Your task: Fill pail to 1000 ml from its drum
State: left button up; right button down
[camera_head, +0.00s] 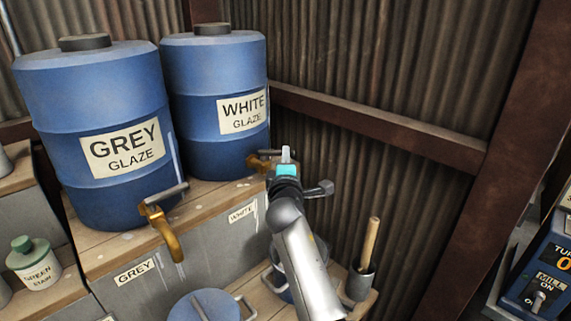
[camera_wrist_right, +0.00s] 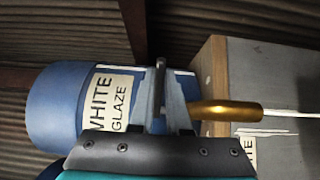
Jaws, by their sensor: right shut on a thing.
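The blue drum labelled WHITE GLAZE (camera_head: 213,100) stands on the wooden shelf; it also shows in the wrist view (camera_wrist_right: 55,110). Its brass tap (camera_wrist_right: 225,110) has a grey lever (camera_wrist_right: 160,75). My right gripper (camera_head: 286,158) is at this tap, and in the right wrist view its fingers (camera_wrist_right: 168,100) are shut on the lever. A thin white stream (camera_wrist_right: 290,113) runs from the spout. A blue pail (camera_head: 283,291) stands below, mostly hidden behind my right arm; its fill level cannot be seen. My left gripper is not in view.
The GREY GLAZE drum (camera_head: 92,130) with its brass tap (camera_head: 162,228) stands to the left. A blue-topped vessel (camera_head: 205,306) is below it. A wooden-handled tool in a grey holder (camera_head: 361,283) stands right of my arm. A switch box (camera_head: 541,275) is at far right.

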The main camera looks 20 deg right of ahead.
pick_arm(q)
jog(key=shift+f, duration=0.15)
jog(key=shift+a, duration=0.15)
pick_arm(e)
jog(key=c, duration=0.9)
grip_release()
